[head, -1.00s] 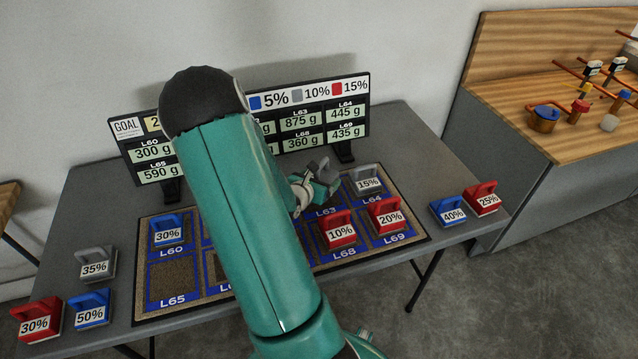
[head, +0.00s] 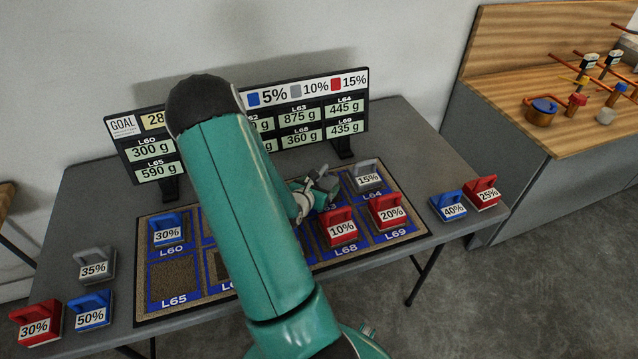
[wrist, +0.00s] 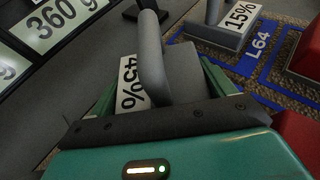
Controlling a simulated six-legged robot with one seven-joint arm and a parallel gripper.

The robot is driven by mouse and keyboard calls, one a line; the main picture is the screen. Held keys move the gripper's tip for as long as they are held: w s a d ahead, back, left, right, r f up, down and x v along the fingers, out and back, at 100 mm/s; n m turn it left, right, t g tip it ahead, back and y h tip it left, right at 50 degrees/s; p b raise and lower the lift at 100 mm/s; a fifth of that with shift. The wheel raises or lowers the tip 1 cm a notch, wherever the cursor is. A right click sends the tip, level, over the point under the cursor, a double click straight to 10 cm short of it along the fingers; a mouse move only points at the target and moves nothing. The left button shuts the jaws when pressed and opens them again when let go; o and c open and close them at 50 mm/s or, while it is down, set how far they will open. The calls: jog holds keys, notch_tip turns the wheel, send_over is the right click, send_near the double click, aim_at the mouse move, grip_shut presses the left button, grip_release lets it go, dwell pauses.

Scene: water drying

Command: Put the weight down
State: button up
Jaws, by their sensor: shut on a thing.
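My gripper (head: 312,193) is shut on a grey weight (head: 325,181) with a handle. In the wrist view, the grey weight (wrist: 185,72) carries a 45% label, seen sideways. It is over the back row of the blue-and-brown mat (head: 412,234), at the L63 space, partly hiding that label. I cannot tell whether its base touches the mat. A grey 15% weight (head: 367,176) stands at L64, just right of it. A red 10% weight (head: 339,228) stands at L68 and a red 20% weight (head: 386,212) at L69.
A blue 30% weight (head: 167,231) stands at L60; L65 (head: 174,280) is bare. Other weights stand on the grey table (head: 400,130) at both sides. The display board (head: 355,112) rises behind the mat. My arm hides the mat's middle.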

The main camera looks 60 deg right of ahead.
jog(key=o, duration=1.2)
jog(key=shift+r, duration=0.1)
jog(key=shift+r, duration=0.3)
jog(key=v, duration=1.2)
jog(key=shift+r, duration=0.1)
jog(key=shift+r, duration=0.1)
